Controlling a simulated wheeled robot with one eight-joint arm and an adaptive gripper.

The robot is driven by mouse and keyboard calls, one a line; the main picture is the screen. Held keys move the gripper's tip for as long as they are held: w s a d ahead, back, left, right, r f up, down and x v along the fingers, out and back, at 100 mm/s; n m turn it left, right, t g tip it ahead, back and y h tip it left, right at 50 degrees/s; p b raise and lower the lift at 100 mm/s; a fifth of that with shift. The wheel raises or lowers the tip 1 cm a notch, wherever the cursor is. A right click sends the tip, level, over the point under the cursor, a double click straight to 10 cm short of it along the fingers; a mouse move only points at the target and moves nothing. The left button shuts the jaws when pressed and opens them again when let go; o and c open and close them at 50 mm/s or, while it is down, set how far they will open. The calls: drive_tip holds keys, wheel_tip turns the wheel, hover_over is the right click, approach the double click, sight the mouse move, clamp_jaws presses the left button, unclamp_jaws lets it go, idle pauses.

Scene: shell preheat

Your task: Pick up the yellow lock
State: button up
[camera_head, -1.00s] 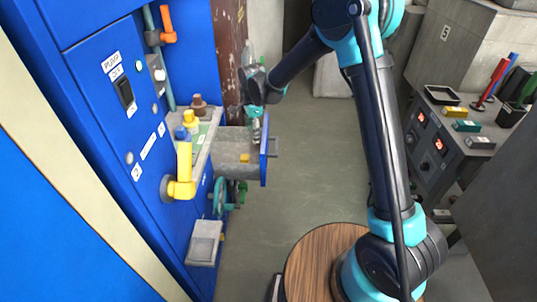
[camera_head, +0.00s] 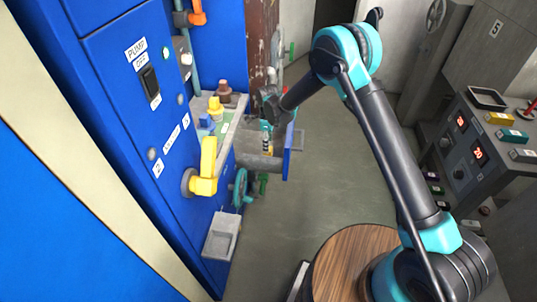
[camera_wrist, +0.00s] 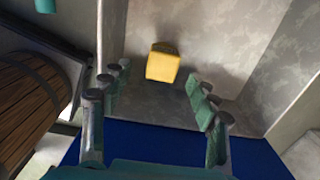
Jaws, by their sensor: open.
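The yellow lock (camera_wrist: 163,64) shows in the wrist view as a small yellow block on the grey floor of an open drawer (camera_wrist: 215,45). My gripper (camera_wrist: 158,88) is open, its two fingers spread to either side below the lock in the picture, with nothing between the tips. In the head view my gripper (camera_head: 267,142) points down into the drawer (camera_head: 288,160), which sticks out of the blue cabinet. The gripper largely hides the drawer's inside there, so the lock is hard to make out.
A yellow lever (camera_head: 206,172) and a teal handwheel (camera_head: 240,188) stick out from the blue cabinet near the drawer. Bottles, one with a yellow cap (camera_head: 215,106), stand on the ledge behind. A grey console (camera_head: 470,150) stands at the right.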

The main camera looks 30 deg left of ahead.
wheel_tip(320, 180, down, 3)
drive_tip(key=shift+f, duration=0.15)
drive_tip(key=shift+a+f, duration=0.15)
drive_tip(key=shift+f, duration=0.75)
drive_tip(key=shift+a+f, duration=0.2)
drive_tip(key=shift+f, duration=0.7)
drive_tip(key=shift+a+f, duration=0.15)
drive_tip(key=shift+f, duration=0.75)
drive_tip(key=shift+c, duration=0.4)
drive_tip(key=c, duration=1.2)
